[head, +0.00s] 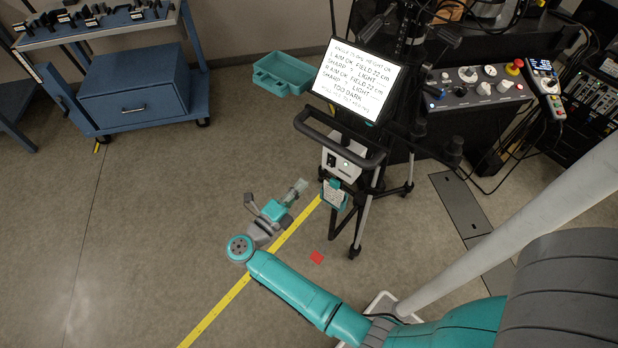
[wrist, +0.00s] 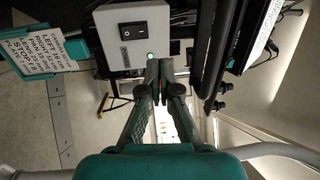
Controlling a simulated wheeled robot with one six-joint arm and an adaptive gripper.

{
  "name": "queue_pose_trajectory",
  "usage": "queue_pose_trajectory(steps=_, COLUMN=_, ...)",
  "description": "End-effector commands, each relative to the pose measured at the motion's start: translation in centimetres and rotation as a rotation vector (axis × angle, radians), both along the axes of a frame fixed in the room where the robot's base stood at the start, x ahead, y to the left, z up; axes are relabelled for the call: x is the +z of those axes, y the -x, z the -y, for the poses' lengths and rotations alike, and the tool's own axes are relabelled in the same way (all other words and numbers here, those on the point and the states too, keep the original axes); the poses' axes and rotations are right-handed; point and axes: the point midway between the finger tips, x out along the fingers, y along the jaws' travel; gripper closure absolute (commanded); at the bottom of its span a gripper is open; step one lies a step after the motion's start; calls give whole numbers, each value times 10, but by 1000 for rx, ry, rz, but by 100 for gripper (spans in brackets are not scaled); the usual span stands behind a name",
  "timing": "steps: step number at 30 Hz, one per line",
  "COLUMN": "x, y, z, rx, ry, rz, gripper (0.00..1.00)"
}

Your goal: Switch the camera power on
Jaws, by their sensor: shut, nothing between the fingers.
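A pale power box (head: 345,158) hangs on the camera stand below the handle bar. In the wrist view the box (wrist: 143,25) shows a black rocker switch (wrist: 133,31) on its face and a small green light (wrist: 151,56) near its lower edge. My gripper (head: 302,185) is shut and empty, left of and below the box in the head view. In the wrist view its fingertips (wrist: 160,64) are together, below and to the right of the switch, by the green light. I cannot tell whether they touch the box.
A handwritten screen (head: 357,80) stands above the dark handle bar (head: 340,140). A card in a teal holder (head: 334,194) hangs below the box; tripod legs (head: 364,220) stand beside it. A control panel (head: 480,85) is at the right. The floor at left is clear.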

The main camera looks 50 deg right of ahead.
Motion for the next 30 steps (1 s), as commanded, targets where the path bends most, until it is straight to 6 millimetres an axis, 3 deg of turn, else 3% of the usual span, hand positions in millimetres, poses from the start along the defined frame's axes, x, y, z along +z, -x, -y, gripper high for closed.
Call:
queue_pose_trajectory(steps=3, x=2, y=1, z=-13, rx=2, ry=0, rz=1, gripper=100)
queue_pose_trajectory(steps=9, x=3, y=2, z=-21, rx=0, ry=0, rz=0, gripper=100)
queue_pose_trajectory(steps=23, x=3, y=2, z=-20, rx=0, ry=1, rz=0, gripper=100)
queue_pose_trajectory(steps=30, x=6, y=18, z=-14, rx=56, ry=64, rz=-19, gripper=100)
